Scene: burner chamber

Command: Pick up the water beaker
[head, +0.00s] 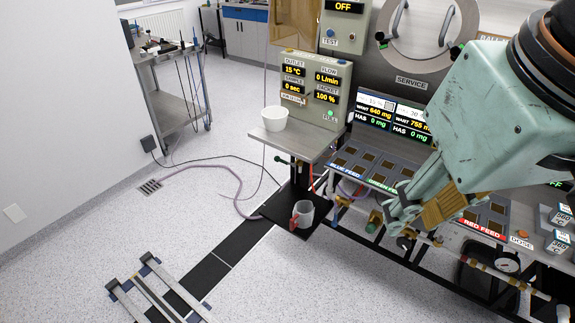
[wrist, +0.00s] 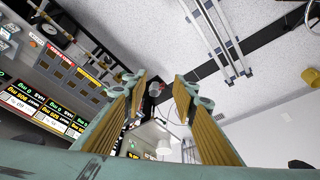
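A clear beaker with a red handle (head: 303,214) stands upright on a low black plate (head: 275,212) left of the feed bench. It also shows small and distant between the fingers in the wrist view (wrist: 155,89). I cannot tell its contents. My gripper (head: 396,216) is in front of the feed panel, right of the beaker and well apart from it. In the wrist view my gripper (wrist: 160,80) has its two fingers spread, with nothing between them.
A white bowl (head: 275,119) sits on a metal shelf (head: 300,139) above and behind the beaker. The feed bench (head: 365,165) with pads, valves and pipes is beside my arm. A metal frame (head: 155,290) lies on the floor. Floor left of the beaker is open, crossed by hoses.

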